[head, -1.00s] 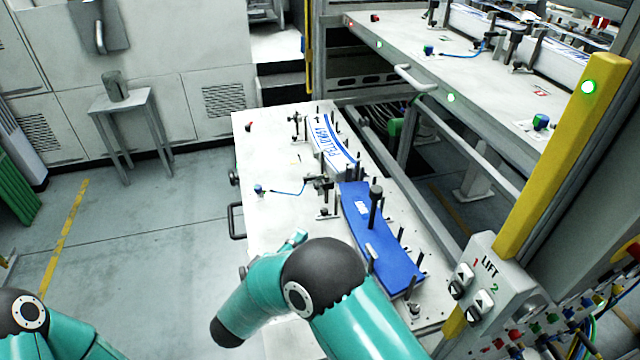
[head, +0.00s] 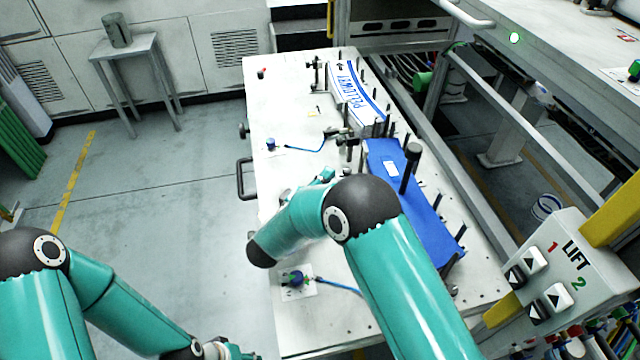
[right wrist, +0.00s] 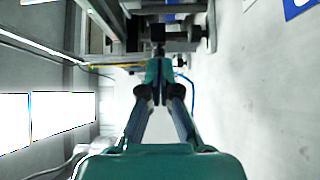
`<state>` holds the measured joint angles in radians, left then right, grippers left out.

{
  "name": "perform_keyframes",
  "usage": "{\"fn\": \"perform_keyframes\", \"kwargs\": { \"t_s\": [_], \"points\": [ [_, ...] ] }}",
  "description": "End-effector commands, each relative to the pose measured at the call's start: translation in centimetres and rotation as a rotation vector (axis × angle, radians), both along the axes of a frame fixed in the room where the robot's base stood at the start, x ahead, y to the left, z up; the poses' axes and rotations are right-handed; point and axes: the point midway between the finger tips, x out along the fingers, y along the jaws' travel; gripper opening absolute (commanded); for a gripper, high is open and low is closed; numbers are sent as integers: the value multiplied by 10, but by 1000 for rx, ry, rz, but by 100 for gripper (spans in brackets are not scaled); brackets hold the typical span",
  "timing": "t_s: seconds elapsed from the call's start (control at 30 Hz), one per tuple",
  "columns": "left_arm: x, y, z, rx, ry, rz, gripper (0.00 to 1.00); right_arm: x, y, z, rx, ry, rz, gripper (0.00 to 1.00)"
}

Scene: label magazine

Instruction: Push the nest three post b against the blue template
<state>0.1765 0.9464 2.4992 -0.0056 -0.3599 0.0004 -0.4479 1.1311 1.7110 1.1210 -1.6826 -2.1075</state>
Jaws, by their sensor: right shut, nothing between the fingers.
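The blue template (head: 437,222) is a curved blue plate lying on the white table, with a tall black-knobbed post (head: 411,165) standing up from it. Several thin dark posts stand along its edges; I cannot tell which is nest three post b. A dark clamp-like post (head: 346,140) stands by the template's far left corner. My right gripper (head: 327,174) is left of the template, partly hidden by my forearm. In the right wrist view its fingers (right wrist: 158,78) are shut and empty, with a dark fixture (right wrist: 158,35) beyond the tips.
A stack of printed labels (head: 357,100) sits in the nest farther back. A blue fitting with a hose (head: 271,145) and a blue-green knob (head: 293,279) are on the table's left side. The LIFT box (head: 548,275) stands at right.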

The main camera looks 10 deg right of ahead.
Motion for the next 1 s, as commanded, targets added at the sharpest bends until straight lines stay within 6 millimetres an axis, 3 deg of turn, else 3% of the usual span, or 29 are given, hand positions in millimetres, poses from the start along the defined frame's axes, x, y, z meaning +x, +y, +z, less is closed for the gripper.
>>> {"fn": "perform_keyframes", "kwargs": {
  "t_s": [0.2, 0.5, 1.0],
  "points": [
    [0, 0, 6, 0, 0, 0, 40, 33, -31, 1, -1, -1, -2, 0],
    [0, 0, 13, 0, 0, 0, 40, 33, -65, 1, -1, 1, 2, 0],
    [0, 0, 13, 0, 0, 0, 40, 34, -66, 0, 0, 0, 7, 0]
  ]
}}
